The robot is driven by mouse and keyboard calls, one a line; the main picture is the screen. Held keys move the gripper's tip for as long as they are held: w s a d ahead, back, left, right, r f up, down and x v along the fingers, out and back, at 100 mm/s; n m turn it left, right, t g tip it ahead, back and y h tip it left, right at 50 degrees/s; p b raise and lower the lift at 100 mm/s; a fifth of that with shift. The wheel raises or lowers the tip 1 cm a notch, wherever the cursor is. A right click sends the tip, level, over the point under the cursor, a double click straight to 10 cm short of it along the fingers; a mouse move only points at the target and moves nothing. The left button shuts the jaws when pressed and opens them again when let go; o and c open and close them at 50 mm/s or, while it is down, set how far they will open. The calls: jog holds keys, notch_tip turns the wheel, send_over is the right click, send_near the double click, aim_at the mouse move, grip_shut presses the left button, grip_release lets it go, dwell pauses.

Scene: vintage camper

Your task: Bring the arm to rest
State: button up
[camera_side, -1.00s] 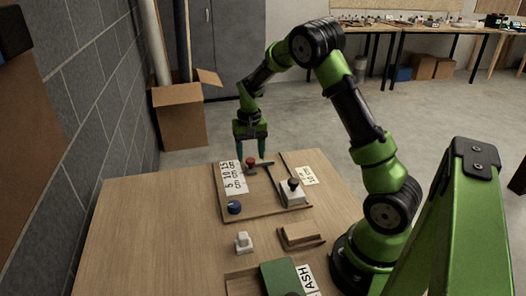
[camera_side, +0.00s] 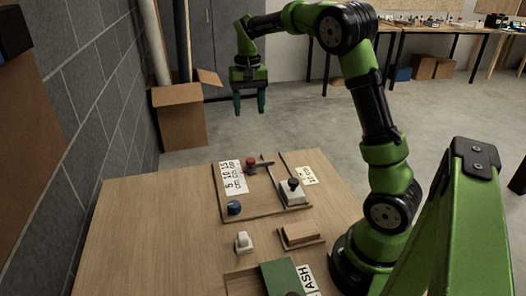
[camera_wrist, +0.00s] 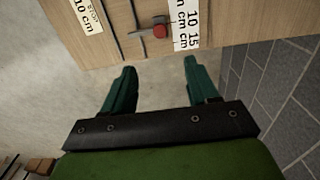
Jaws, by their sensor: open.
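My gripper (camera_side: 250,104) hangs in the air well above and beyond the far edge of the wooden table (camera_side: 140,235), fingers pointing down. Its two teal fingers are apart with nothing between them. In the wrist view my gripper (camera_wrist: 155,80) also shows open and empty, with bare floor below it and the table's edge ahead. My green and black arm is raised and bent over the table's right side.
A board (camera_side: 246,207) on the table carries a red knob (camera_side: 251,162), a blue knob (camera_side: 234,208) and a white block with a dark knob (camera_side: 293,191). A wooden block (camera_side: 301,233), a white switch (camera_side: 243,242) and a green box (camera_side: 282,278) sit nearer. A cardboard box (camera_side: 182,122) stands behind.

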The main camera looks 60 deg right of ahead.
jog(key=s+a+r+n+t+y, duration=0.2)
jog(key=s+a+n+t, duration=0.3)
jog(key=s+a, duration=1.3)
jog(key=shift+a+r+t, duration=0.65)
jog(key=shift+a+t, duration=0.45)
jog(key=shift+o, duration=0.3)
jog(key=shift+f, duration=0.1)
